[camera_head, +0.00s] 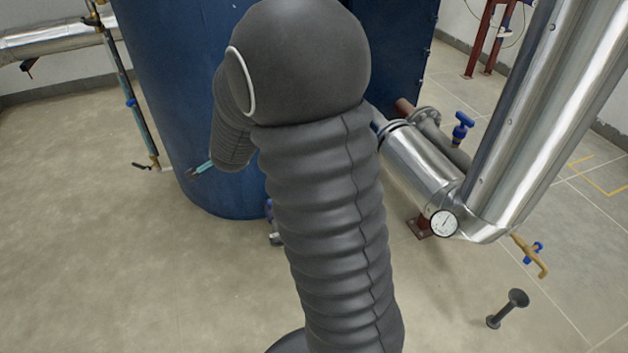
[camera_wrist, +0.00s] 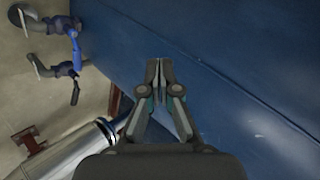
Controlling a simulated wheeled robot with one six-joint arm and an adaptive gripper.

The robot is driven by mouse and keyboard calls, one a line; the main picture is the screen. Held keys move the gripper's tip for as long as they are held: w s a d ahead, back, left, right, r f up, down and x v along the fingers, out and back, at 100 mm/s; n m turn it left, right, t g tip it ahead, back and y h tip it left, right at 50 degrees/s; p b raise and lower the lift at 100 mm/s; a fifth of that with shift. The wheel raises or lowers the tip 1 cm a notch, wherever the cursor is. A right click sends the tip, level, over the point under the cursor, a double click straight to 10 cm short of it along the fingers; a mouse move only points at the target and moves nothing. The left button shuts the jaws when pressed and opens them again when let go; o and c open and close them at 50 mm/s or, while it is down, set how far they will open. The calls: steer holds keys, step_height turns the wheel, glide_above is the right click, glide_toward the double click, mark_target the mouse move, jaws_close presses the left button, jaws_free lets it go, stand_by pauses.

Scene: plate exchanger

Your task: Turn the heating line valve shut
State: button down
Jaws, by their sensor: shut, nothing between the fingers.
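Several valves are in view, and I cannot tell which one is the heating line valve. A blue-handled valve (camera_head: 462,128) sits on the pipe to the right of the blue tank. In the wrist view a valve with a long blue handle (camera_wrist: 75,52) stands on dark pipework at upper left. My gripper (camera_wrist: 159,72) is shut and empty in front of the blue tank wall, apart from that handle. In the head view my gripper (camera_head: 200,168) shows only as a small teal part left of my arm, which hides part of the tank.
The blue tank (camera_head: 170,90) fills the back. A silver insulated pipe (camera_head: 540,110) with a round gauge (camera_head: 444,223) stands at right. A brass tap (camera_head: 532,252) and a small dark post (camera_head: 507,308) are low at right. The floor (camera_head: 100,260) at left is clear.

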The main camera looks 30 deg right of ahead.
steer(key=w+d+f+m+g+h+p, duration=0.1)
steer(key=w+d+f+m+h, duration=0.15)
steer(key=d+f+m, duration=0.4)
steer(key=w+d+f+m+h+p, duration=0.1)
steer(key=d+f+m+h, duration=0.25)
steer(key=f, duration=0.55)
steer(key=s+d+f+m+g+h+p, duration=0.1)
steer(key=s+d+f+m+g+h, duration=0.15)
steer(key=s+d+f+h, duration=0.35)
steer(key=s+d+f+m+g+h+p, duration=0.1)
steer(key=s+d+f+m+g+h, duration=0.2)
steer(key=s+f, duration=0.55)
steer(key=w+d+t, duration=0.1)
steer(key=w+d, duration=0.5)
steer(key=d, duration=0.5)
steer(key=shift+w+m, duration=0.25)
steer(key=shift+m, duration=0.1)
steer(key=shift+t, duration=0.35)
